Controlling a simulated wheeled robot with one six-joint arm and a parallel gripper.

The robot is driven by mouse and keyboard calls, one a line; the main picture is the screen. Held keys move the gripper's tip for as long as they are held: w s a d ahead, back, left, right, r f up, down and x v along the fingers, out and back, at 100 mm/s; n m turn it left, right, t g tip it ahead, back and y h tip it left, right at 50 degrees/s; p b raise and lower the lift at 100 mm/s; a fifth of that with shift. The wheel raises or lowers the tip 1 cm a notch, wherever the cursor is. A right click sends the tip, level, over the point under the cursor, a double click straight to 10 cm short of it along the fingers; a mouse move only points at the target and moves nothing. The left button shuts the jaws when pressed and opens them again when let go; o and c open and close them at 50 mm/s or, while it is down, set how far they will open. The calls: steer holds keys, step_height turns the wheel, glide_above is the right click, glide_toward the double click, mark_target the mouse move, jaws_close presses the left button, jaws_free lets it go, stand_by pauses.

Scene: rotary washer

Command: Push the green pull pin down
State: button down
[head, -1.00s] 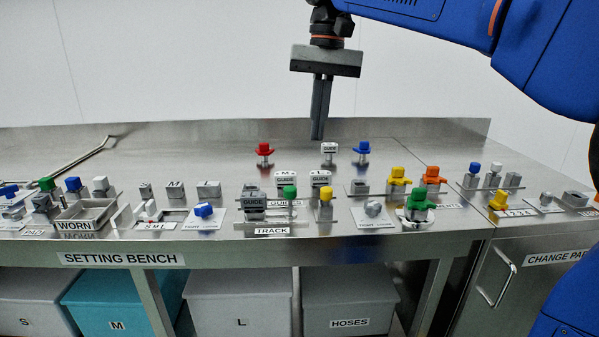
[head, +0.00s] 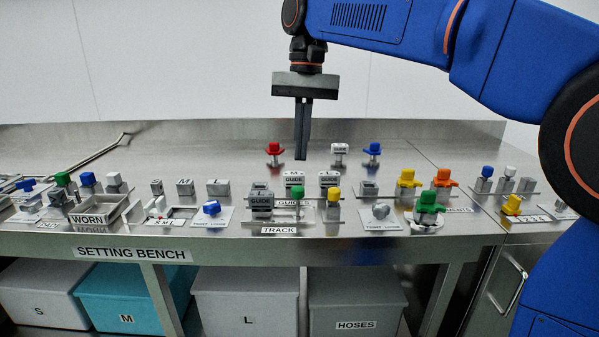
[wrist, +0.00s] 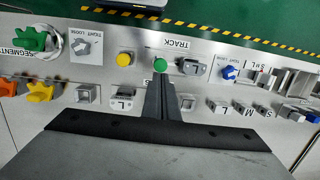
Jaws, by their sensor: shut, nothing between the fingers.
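The green pull pin (head: 297,192) stands upright with a round green head on the TRACK fixture, between a grey GUIDE block (head: 262,201) and a yellow-headed pin (head: 333,195). In the wrist view the green head (wrist: 160,65) shows just beyond my fingertips. My gripper (head: 301,157) is shut and empty, pointing down. In the head view its tips appear just above the green head, with a gap between them. In the wrist view my gripper (wrist: 160,80) has its fingers together, covering part of the bench below the pin.
The TRACK label (head: 279,230) is on the front of the fixture. A larger green knob (head: 428,203) stands to the right and a blue knob (head: 211,208) to the left. GUIDE blocks (head: 294,180) and red and blue knobs stand behind. The space above the bench is open.

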mark_target(299, 187)
steer(key=shift+s+a+f, duration=0.1)
steer(key=shift+s+f, duration=0.1)
steer(key=shift+f, duration=1.3)
steer(key=shift+s+a+f, duration=0.1)
steer(key=shift+s+f, duration=0.1)
steer(key=shift+f, duration=1.25)
steer(key=shift+f, duration=0.1)
steer(key=shift+f, duration=1.1)
steer(key=shift+r, duration=0.1)
